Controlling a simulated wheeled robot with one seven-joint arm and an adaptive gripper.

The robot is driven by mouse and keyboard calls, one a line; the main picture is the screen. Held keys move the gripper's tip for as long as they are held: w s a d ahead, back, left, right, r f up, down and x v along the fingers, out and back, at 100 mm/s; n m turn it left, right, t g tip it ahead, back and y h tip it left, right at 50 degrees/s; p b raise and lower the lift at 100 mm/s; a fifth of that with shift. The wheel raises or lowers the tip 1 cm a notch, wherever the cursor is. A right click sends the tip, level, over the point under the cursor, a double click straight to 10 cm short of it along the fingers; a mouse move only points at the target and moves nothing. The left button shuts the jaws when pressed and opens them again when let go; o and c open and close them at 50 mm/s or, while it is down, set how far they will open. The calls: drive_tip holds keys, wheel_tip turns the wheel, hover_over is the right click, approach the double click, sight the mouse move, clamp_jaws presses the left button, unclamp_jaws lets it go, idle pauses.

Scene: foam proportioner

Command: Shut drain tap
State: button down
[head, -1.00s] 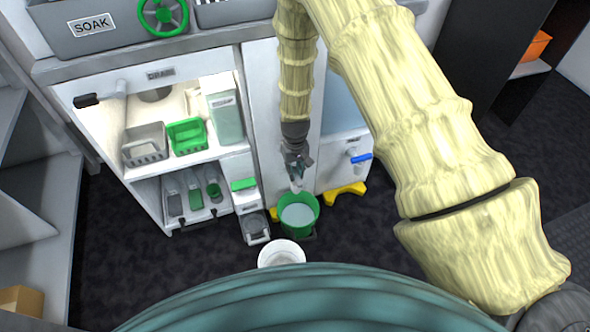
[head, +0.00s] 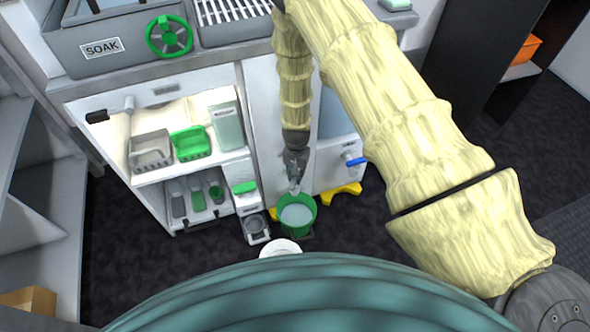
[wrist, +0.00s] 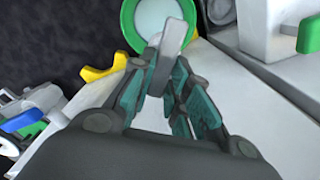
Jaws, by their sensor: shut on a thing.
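My gripper (head: 294,180) hangs in front of the white cabinet, just above the green bucket. In the wrist view the gripper (wrist: 164,76) has its fingers closed around a flat grey lever (wrist: 173,42), which sticks out towards the bucket. Whether this lever belongs to the drain tap cannot be told, as the fingers hide its root. The green bucket (head: 281,222) holds pale liquid and also shows in the wrist view (wrist: 128,25). A tap with a blue lever (head: 357,162) is on the white unit to the right, apart from my gripper.
An open cabinet (head: 187,163) with grey and green baskets stands left of my arm. A white round container (head: 280,248) is in front of the bucket. Yellow feet (head: 342,194) stick out at the right unit's base. Dark floor (head: 130,240) is clear at left.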

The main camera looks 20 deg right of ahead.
drive_tip(key=m, duration=0.1)
drive_tip(key=m+p, duration=0.1)
drive_tip(key=m, duration=0.1)
drive_tip(key=m+p, duration=0.1)
drive_tip(key=shift+s+d+r+m, duration=0.15)
drive_tip(key=shift+s+m, duration=0.1)
drive_tip(key=shift+m, duration=0.05)
drive_tip(key=m, duration=0.1)
drive_tip(key=m+p, duration=0.1)
drive_tip(key=m, duration=0.1)
drive_tip(key=m+p, duration=0.1)
drive_tip(key=m, duration=0.1)
drive_tip(key=shift+s+d, duration=0.1)
drive_tip(key=shift+s, duration=0.25)
drive_tip(key=shift+m, duration=0.4)
drive_tip(key=c, duration=1.4)
unclamp_jaws()
drive_tip(key=shift+o, duration=0.2)
wheel_tip(320, 180, up, 12)
